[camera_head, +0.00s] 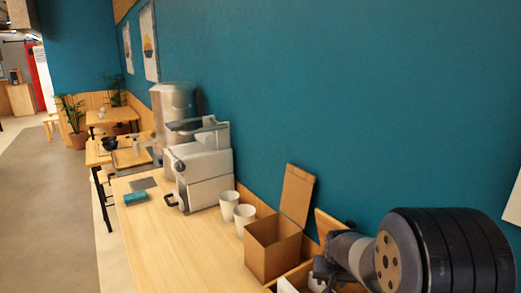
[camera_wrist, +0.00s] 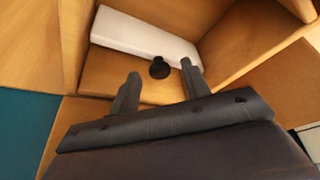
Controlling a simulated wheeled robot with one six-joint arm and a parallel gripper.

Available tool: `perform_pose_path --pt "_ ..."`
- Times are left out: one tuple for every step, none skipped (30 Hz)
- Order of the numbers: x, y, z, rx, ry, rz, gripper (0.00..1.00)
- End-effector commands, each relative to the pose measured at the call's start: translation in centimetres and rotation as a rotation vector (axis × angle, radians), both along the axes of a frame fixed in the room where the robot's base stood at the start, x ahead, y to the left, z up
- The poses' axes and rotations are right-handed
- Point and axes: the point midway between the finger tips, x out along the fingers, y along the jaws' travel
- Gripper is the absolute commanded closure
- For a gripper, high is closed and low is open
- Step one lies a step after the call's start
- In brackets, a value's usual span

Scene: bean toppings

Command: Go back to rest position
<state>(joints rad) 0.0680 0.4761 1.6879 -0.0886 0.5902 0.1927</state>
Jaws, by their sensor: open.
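My gripper (camera_wrist: 160,88) shows in the wrist view with its two dark fingers apart and nothing between them. It points into a wooden box compartment (camera_wrist: 115,72) that holds a white block (camera_wrist: 145,37) and a small black round object (camera_wrist: 159,68). The black object lies beyond and between the fingertips, apart from them as far as I can tell. In the head view my arm reaches in from the right, and my gripper (camera_head: 320,270) is low over the wooden box at the lower right, partly hidden.
Two white cups (camera_head: 244,216), a white machine (camera_head: 200,165) and a teal item (camera_head: 135,197) stand farther along the counter (camera_head: 180,245). The counter's front left is clear.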

Motion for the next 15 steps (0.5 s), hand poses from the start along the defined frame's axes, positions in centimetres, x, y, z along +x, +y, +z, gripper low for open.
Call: perform_pose_path --pt "-0.4 0.7 0.0 -0.001 -0.001 0.004 0.55" --pt "-0.6 1.1 0.1 0.000 -0.002 0.005 0.55" --pt "-0.9 1.5 0.1 0.000 -0.002 0.004 0.55" --pt "-1.0 1.8 0.1 0.000 -0.001 0.003 0.55" --pt "-1.2 2.0 0.1 0.000 -0.001 0.003 0.55" --pt "-1.3 2.2 0.1 0.000 -0.001 0.003 0.55" --pt "-1.4 2.3 0.1 0.000 -0.001 0.003 0.55" --pt "-1.5 2.4 0.1 -0.001 -0.001 0.002 0.55" --pt "-1.6 2.5 0.1 0.000 0.000 0.001 0.55" --pt "-1.7 2.6 0.1 0.000 0.000 0.000 0.55" --pt "-1.7 2.6 0.1 0.000 0.000 0.000 0.55" --pt "-1.7 2.6 0.1 0.000 0.000 0.000 0.55" --pt "-1.7 2.7 0.1 0.000 0.000 0.000 0.55" --pt "-1.7 2.6 0.1 0.000 0.000 0.000 0.55" --pt "-1.7 2.6 0.1 0.000 0.000 0.000 0.55"
